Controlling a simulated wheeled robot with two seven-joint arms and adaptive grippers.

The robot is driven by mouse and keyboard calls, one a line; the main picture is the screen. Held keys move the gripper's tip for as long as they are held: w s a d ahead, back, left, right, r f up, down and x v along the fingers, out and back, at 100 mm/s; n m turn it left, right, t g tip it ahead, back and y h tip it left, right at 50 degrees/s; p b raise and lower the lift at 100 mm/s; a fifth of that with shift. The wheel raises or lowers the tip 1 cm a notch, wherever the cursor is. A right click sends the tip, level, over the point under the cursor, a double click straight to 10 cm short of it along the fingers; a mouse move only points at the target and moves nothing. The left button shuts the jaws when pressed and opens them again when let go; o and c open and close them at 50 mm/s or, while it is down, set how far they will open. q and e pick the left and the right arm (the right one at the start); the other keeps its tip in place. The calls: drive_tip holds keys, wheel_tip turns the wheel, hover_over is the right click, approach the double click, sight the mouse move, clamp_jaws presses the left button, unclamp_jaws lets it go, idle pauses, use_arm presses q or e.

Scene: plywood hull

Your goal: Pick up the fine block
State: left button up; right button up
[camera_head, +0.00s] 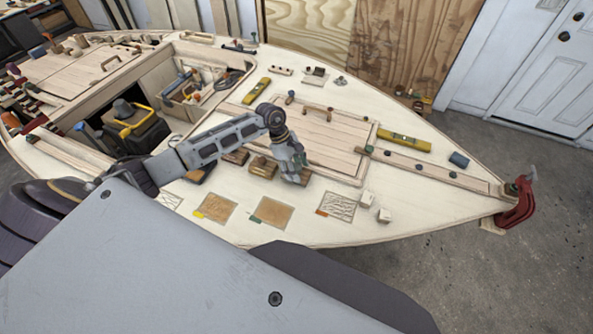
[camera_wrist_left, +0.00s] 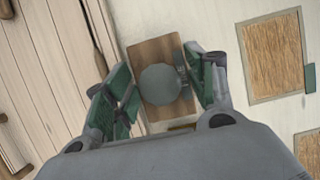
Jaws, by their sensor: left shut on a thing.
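My left gripper (camera_head: 292,173) is over the deck beside the panel with the handle. In the left wrist view its two green-padded fingers (camera_wrist_left: 162,92) are closed on the round grey knob (camera_wrist_left: 161,85) of a brown wooden block (camera_wrist_left: 152,50), taken as the fine block. In the head view the gripper mostly hides this block. I cannot tell whether it touches the deck. Other similar blocks (camera_head: 262,168) and (camera_head: 236,156) stand to the left. My right gripper is not in view.
Sanding patches with coloured tags lie along the near deck edge, one green-tagged (camera_head: 271,212), one orange-tagged (camera_head: 340,206). A yellow level (camera_head: 404,141) and a red clamp (camera_head: 516,205) are farther right. An open hatch holds tools.

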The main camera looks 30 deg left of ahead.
sight(297, 166)
use_arm(q)
wheel_tip(297, 166, up, 9)
drive_tip(key=shift+f+b, duration=0.15)
drive_tip(key=shift+b, duration=0.6)
drive_tip(key=o, duration=0.5)
drive_tip(key=shift+c, duration=1.4)
drive_tip(key=shift+w, duration=0.1)
drive_tip(key=shift+w+d+r+b, duration=0.1)
drive_tip(key=shift+w+r+b, duration=0.45)
drive_tip(key=shift+w, duration=0.1)
drive_tip(key=shift+w+r, duration=0.1)
drive_tip(key=shift+w, duration=0.05)
